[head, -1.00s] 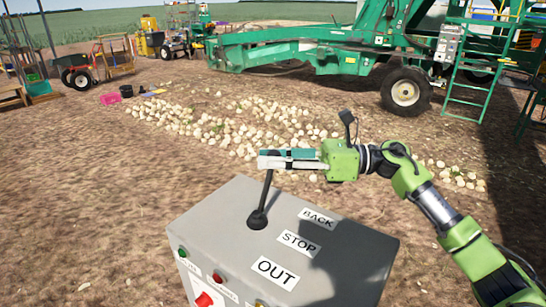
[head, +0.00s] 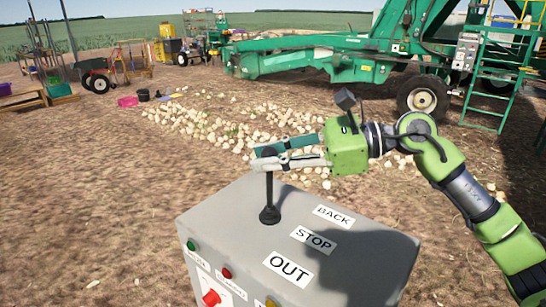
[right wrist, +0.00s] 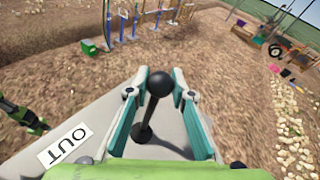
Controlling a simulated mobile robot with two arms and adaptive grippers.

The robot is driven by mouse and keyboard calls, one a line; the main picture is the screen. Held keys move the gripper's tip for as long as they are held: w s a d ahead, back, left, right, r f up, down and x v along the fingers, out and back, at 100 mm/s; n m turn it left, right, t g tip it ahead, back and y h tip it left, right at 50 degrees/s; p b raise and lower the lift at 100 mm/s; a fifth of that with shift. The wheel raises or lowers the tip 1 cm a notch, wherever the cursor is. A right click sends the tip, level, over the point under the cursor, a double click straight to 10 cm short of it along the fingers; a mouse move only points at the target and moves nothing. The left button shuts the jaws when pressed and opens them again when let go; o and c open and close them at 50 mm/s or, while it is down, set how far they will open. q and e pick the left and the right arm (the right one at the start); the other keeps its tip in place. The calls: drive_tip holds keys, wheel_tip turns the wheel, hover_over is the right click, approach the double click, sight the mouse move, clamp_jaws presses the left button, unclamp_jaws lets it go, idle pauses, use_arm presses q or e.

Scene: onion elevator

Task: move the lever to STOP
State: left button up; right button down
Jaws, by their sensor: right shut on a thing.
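The lever (head: 269,193) is a black rod with a round knob on a grey control box (head: 222,215). It stands about upright in the head view, its foot roughly across from the STOP label (head: 314,239). The BACK label (head: 333,216) is farther off and the OUT label (head: 289,269) is nearer. My right gripper (head: 258,158) is shut on the lever's top, with a finger on each side. In the right wrist view the black knob (right wrist: 160,82) shows between the fingers.
A green light (head: 191,245) and red buttons are on the box's front. Behind lie scattered onions (head: 215,125) on bare soil. A large green machine (head: 330,60) with wheels stands at the back. The ground left of the box is clear.

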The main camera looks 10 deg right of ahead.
drive_tip(key=c, duration=1.8)
unclamp_jaws()
drive_tip(key=shift+o, duration=0.2)
drive_tip(key=v, duration=1.2)
